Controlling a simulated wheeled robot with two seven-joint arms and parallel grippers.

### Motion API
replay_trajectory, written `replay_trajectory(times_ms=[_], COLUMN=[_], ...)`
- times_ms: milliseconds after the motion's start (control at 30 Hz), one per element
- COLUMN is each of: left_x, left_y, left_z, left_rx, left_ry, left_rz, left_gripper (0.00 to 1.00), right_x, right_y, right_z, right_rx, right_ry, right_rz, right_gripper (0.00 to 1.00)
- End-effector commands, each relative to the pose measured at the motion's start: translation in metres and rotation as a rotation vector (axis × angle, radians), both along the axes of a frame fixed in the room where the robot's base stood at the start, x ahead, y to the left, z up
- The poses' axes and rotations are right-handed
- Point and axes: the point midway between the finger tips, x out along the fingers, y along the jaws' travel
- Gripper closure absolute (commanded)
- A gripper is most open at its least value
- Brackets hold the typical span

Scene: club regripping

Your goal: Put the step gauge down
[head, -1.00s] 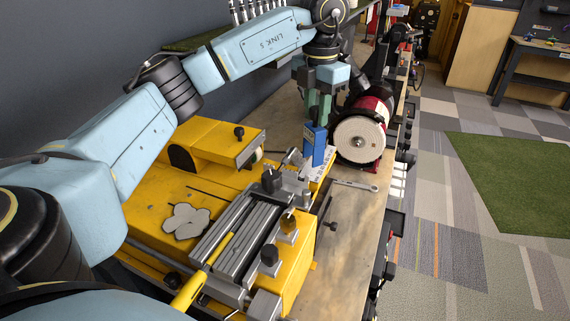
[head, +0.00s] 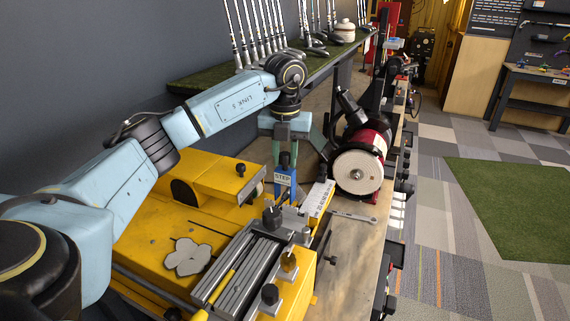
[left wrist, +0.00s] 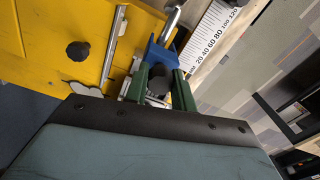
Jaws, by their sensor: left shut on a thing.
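The step gauge (head: 284,181) is a small blue block with a white "STEP" label and a dark knob on top. My left gripper (head: 285,154) points down from above, its green fingers shut on the gauge at the knob. The gauge is upright beside the clamp end of the yellow machine (head: 221,167). Its foot is partly hidden, and I cannot tell whether it touches anything. In the left wrist view, the blue gauge (left wrist: 161,54) shows just beyond the green fingers (left wrist: 160,84), with the dark knob between them. My right gripper is not in view.
A white numbered scale (head: 319,199) lies right of the gauge, with a wrench (head: 352,216) beyond it. A red grinder with a pale wheel (head: 358,172) stands at the right. Clubs (head: 250,40) stand on a green shelf behind. Some bare bench (head: 345,255) shows at the right edge.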

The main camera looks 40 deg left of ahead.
Motion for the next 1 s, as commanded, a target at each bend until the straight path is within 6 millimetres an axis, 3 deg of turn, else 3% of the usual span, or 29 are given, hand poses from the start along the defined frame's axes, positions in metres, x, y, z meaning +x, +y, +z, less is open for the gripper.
replay_trajectory(times_ms=[167, 533, 567, 700, 1000], left_x=[-0.001, 0.0, 0.0, 0.0, 0.0], left_y=[0.0, 0.0, 0.0, 0.0, 0.0], left_z=[-0.023, -0.029, -0.029, -0.028, -0.027], left_rx=[0.002, 0.001, 0.001, 0.001, 0.001], left_ry=[0.002, 0.001, 0.001, 0.001, 0.001], left_rz=[0.0, -0.001, -0.001, -0.001, -0.001], left_gripper=[1.0, 1.0, 0.72, 0.54, 0.53], right_x=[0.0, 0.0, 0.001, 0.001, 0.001], right_y=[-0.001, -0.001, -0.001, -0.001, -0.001], right_z=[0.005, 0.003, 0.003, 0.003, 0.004], right_rx=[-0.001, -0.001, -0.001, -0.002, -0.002], right_ry=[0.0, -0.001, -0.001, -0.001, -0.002], right_rz=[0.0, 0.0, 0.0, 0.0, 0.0], right_gripper=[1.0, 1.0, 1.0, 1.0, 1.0])
